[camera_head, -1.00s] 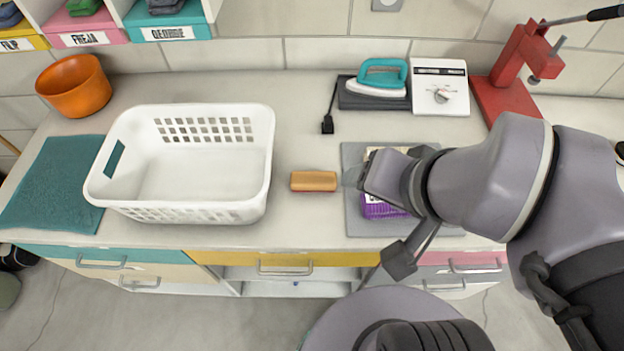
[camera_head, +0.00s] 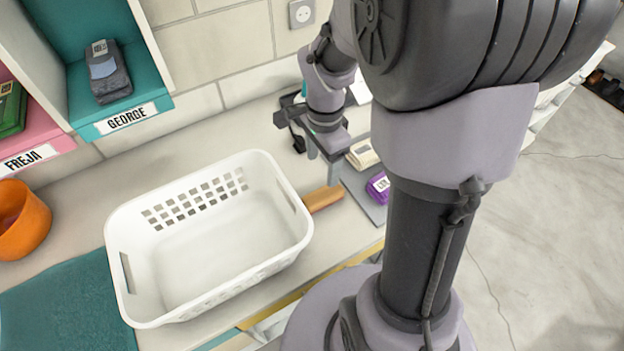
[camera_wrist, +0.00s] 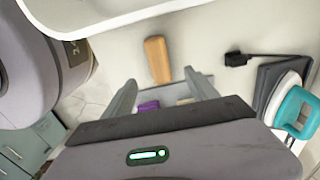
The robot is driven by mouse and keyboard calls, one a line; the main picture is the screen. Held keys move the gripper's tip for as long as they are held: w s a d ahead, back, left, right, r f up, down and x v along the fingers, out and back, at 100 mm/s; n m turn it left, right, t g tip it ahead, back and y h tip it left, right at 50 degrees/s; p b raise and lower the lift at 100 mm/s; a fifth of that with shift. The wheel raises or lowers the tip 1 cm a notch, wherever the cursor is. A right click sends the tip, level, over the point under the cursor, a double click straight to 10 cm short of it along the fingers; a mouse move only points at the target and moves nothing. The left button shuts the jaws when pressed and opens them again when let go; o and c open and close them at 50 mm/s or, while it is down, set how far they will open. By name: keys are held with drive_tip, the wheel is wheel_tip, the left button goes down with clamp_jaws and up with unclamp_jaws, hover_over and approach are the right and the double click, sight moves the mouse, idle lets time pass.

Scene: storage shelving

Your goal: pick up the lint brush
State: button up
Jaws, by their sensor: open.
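The lint brush appears to be the tan, wooden-looking block (camera_head: 323,198) on the counter, just right of the white basket. It also shows in the wrist view (camera_wrist: 158,58), ahead of and between my fingers. My gripper (camera_head: 322,166) is open and empty, pointing down by the block in the head view. Its two fingers (camera_wrist: 160,82) stand apart in the wrist view. I cannot tell the exact height of the fingertips above the block. No bristles or roller show on it.
The white laundry basket (camera_head: 290,255) stands close left of the block. A grey mat (camera_head: 352,187) with a purple pack (camera_head: 378,187) and a cream pack (camera_head: 362,154) lies to the right. A teal iron (camera_wrist: 294,108) is behind. An orange bowl (camera_head: 22,222) and teal towel (camera_head: 70,310) are left.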

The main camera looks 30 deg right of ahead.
sight(323, 193)
wheel_tip(323, 193, down, 8)
drive_tip(key=b, duration=0.2)
drive_tip(key=shift+f+b, duration=0.2)
drive_tip(key=shift+b, duration=0.15)
wheel_tip(323, 193, down, 5)
drive_tip(key=shift+s+d+r+b, duration=0.15)
drive_tip(key=shift+r+b, duration=0.05)
drive_tip(key=shift+b, duration=0.95)
drive_tip(key=shift+r, duration=0.1)
drive_tip(key=shift+c, duration=1.1)
clamp_jaws()
drive_tip(key=shift+r+p, duration=0.4)
drive_tip(key=shift+r, duration=0.2)
wheel_tip(323, 193, up, 3)
drive_tip(key=shift+f+p, duration=0.1)
drive_tip(key=shift+p, duration=0.7)
drive_tip(key=s+d, duration=0.1)
drive_tip(key=s, duration=0.3)
drive_tip(key=s+d, duration=0.2)
drive_tip(key=s, duration=0.3)
drive_tip(key=s+d, duration=0.2)
drive_tip(key=s, duration=0.3)
drive_tip(key=shift+s+d+r, duration=0.15)
drive_tip(key=shift+d+r, duration=0.05)
drive_tip(key=shift+r, duration=0.1)
drive_tip(key=shift+s+r, duration=0.2)
drive_tip(key=shift+s, duration=0.2)
